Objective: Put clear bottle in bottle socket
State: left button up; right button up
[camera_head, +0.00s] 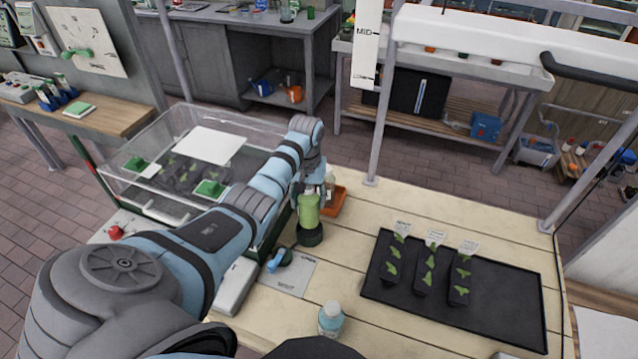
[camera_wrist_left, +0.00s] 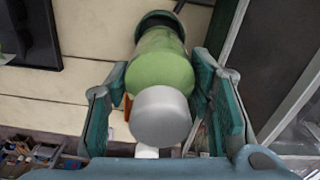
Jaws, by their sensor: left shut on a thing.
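My left gripper (camera_head: 312,192) is shut on this bottle from above. A second bottle, with blue contents and a white cap (camera_head: 330,320), stands apart at the front. My right gripper is not in view.
An orange tray (camera_head: 334,203) lies just behind the bottle. A labelled plate with a blue-and-dark item (camera_head: 290,272) is in front. A black tray with seedling strips (camera_head: 510,290) fills the right side. A clear bin (camera_head: 235,125) stands at left.

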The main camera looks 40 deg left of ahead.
aim_at(308, 185)
pick_arm(q)
notch_tip(308, 185, down, 7)
jog(key=b, duration=0.6)
jog(key=shift+r+b, duration=0.1)
jog(key=shift+b, duration=0.3)
jog(key=shift+s+r+p, duration=0.1)
jog(key=shift+r+p, duration=0.25)
jog(key=shift+r, duration=0.05)
jog(key=shift+c, duration=0.7)
jog(key=shift+f, duration=0.2)
jog(key=o, duration=1.6)
jog(key=shift+c, duration=0.2)
jog(key=shift+r, duration=0.1)
notch_tip(308, 185, up, 12)
jog(key=shift+r+p, duration=0.2)
jog(key=shift+p, duration=1)
jog(key=shift+f, duration=0.1)
